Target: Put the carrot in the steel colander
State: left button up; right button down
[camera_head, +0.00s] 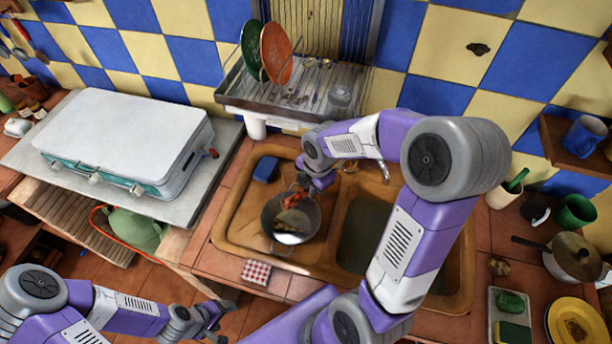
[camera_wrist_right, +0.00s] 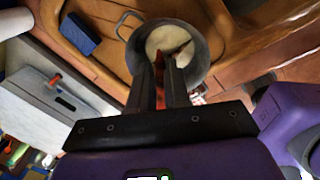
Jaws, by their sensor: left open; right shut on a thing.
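The steel colander (camera_head: 275,239) sits in the left basin of the sink. In the right wrist view the colander (camera_wrist_right: 137,52) lies just beyond my fingertips, with a side handle showing. My right gripper (camera_head: 303,187) is shut on the orange carrot (camera_head: 293,198) and holds it at the colander's far rim in the head view. The carrot (camera_wrist_right: 159,74) shows between the fingers of my right gripper (camera_wrist_right: 163,82), pointing toward the bowl. Whether it touches the colander I cannot tell. My left gripper (camera_head: 216,315) is open and empty, low at the left, away from the sink.
The brown sink (camera_head: 233,220) has a second basin at right, partly behind my right arm. A blue sponge (camera_head: 265,169) lies on the left basin's edge. A checked cloth (camera_head: 256,272) lies in front. A dish rack (camera_head: 250,98) with plates stands behind the sink.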

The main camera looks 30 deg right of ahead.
notch_tip(320, 180, down, 6)
jog(key=b, duration=0.5)
jog(key=shift+s, duration=0.1)
jog(key=shift+r, duration=0.1)
jog(key=c, duration=1)
grip_release()
jog(key=r, duration=0.2)
jog(key=r+p, duration=0.1)
jog(key=r, duration=0.2)
jog(key=s+r, duration=0.1)
jog(key=r, duration=0.1)
jog(key=shift+s+r, duration=0.1)
jog(key=shift+r, duration=0.15)
